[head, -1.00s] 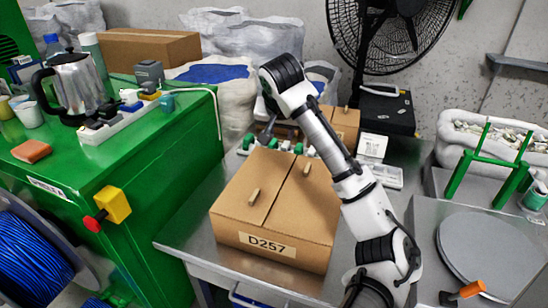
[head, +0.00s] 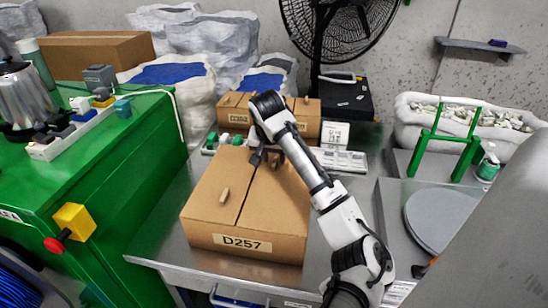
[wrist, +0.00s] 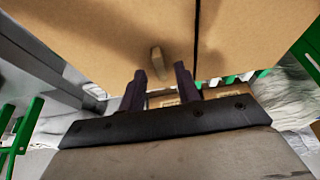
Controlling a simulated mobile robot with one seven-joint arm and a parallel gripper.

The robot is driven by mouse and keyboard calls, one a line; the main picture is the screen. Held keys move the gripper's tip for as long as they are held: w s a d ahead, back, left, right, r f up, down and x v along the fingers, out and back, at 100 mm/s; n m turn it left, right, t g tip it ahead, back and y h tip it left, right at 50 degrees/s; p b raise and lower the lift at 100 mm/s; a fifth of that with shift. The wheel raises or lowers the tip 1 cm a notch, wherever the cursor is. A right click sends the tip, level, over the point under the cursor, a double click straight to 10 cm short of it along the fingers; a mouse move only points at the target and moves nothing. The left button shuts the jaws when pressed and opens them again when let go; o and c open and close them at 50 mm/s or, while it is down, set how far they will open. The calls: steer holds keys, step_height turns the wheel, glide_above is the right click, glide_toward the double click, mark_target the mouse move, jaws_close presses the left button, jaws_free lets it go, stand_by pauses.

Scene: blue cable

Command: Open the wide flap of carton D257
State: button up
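Carton D257 (head: 243,241) sits on the metal table, its two top flaps shut and meeting along a seam. The right flap (head: 285,205) looks wider than the left flap (head: 207,180). The left flap has a wooden knob (head: 224,196). My gripper (head: 264,160) is low over the far part of the wide flap and hides most of its knob in the head view. In the wrist view that knob (wrist: 157,62) shows in line with the gap between my fingertips (wrist: 160,70). The fingers are apart, with no visible contact on the knob.
Carton D352 (head: 235,118) stands behind, with small green and white parts (head: 225,140) before it. A green bench (head: 110,170) with a red and yellow switch (head: 72,226) is at left. A grey round plate (head: 440,220) lies at right. A large grey shape fills the lower right corner.

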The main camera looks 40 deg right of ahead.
steer(key=shift+x, duration=0.75)
jaws_close()
